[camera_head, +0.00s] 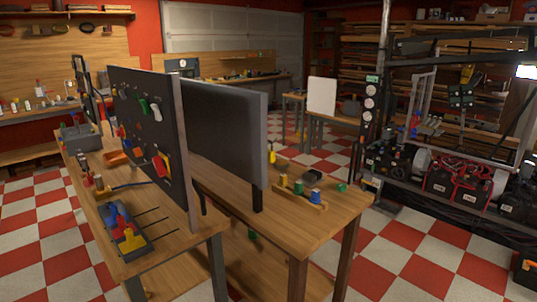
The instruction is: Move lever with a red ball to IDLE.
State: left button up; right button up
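I cannot make out a lever with a red ball or an IDLE mark for certain. A dark upright panel (152,120) on the left workbench carries several small red, green, white and yellow parts, too small to identify. A blue, red and yellow device (126,228) lies on the bench in front of the panel; thin dark rods extend to its right. The metal rig (462,100) at the right has red and black boxes below it; no lever is clear there. Neither of my grippers is in view.
Two wooden workbenches (335,209) stand in front, with a grey screen (225,125) upright between the panel and the right bench top. A white board (322,96) stands farther back. The checkered floor (415,262) is open between the right bench and the rig.

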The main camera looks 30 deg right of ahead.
aim_at(76, 119)
jog(key=i+j, duration=0.35)
jog(key=i+j+z, duration=0.15)
jog(key=i+j, duration=0.2)
jog(key=j, duration=0.15)
jog(key=i+j, duration=0.35)
jog(key=i+j+z, duration=0.1)
jog(key=i+j, duration=0.25)
jog(key=j, duration=0.25)
jog(key=i+j, duration=0.3)
jog(key=j, duration=0.2)
jog(key=i+j+z, duration=0.15)
jog(key=i+j, duration=0.2)
jog(key=j, duration=0.15)
jog(key=i+j, duration=0.3)
jog(key=j, duration=0.2)
jog(key=i+j+z, duration=0.1)
jog(key=i+j, duration=0.2)
jog(key=j, duration=0.25)
jog(key=i+j, duration=0.3)
jog(key=i+j+z, duration=0.1)
jog(key=i+j, duration=0.15)
jog(key=i, duration=0.25)
